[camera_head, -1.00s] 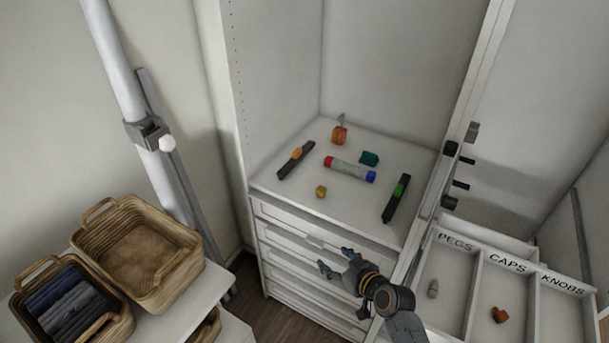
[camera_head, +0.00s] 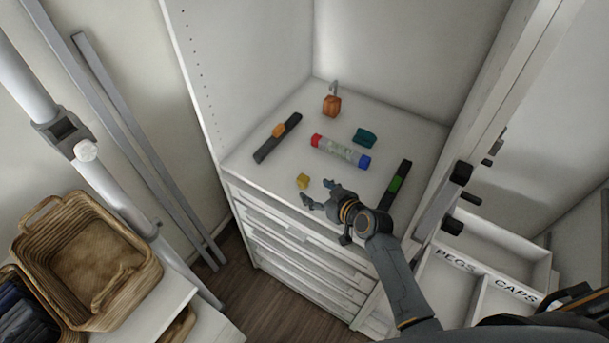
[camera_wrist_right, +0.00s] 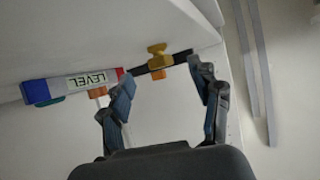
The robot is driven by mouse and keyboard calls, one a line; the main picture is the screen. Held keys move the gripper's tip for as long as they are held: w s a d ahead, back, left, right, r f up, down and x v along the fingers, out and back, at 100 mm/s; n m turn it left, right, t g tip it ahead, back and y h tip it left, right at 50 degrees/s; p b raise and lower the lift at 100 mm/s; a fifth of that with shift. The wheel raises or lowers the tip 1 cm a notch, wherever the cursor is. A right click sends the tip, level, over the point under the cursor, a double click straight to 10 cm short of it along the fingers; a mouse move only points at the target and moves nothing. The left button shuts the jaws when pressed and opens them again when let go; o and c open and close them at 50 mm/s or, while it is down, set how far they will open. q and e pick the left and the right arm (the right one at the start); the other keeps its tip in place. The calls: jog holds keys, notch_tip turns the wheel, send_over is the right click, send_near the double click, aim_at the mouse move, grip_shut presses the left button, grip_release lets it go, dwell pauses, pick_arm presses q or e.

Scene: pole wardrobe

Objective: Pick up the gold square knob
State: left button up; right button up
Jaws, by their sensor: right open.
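The gold square knob (camera_head: 303,181) sits near the front edge of the white cabinet top (camera_head: 262,182). My right gripper (camera_head: 316,192) is open and empty, just to the right and front of the knob. In the right wrist view, the gold knob (camera_wrist_right: 157,55) shows ahead, roughly between the two spread fingers of the right gripper (camera_wrist_right: 160,75); it appears apart from both. My left gripper is not in view.
A level (camera_head: 340,151) lies behind the knob. An orange-and-black tool (camera_head: 277,137), a green-and-black tool (camera_head: 396,185), a teal piece (camera_head: 365,136) and an orange piece (camera_head: 331,105) surround it. A labelled tray (camera_head: 470,268) and wicker basket (camera_head: 85,262) flank the cabinet.

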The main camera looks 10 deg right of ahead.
aim_at(306, 184)
jog(key=b+x, duration=0.2)
jog(key=x, duration=0.1)
jog(key=shift+w+a+f+b, duration=0.15)
jog(key=shift+a+f+b, duration=0.05)
jog(key=shift+f+b, duration=0.1)
jog(key=shift+d+b+x, duration=0.2)
jog(key=shift+b+x, duration=0.35)
jog(key=shift+x, duration=0.6)
jog(key=shift+w+r, duration=0.15)
jog(key=shift+w, duration=0.05)
jog(key=shift+a, duration=0.1)
jog(key=c, duration=1.3)
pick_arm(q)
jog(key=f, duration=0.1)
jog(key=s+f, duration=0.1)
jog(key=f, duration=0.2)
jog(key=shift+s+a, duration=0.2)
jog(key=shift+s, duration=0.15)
pick_arm(e)
grip_shut()
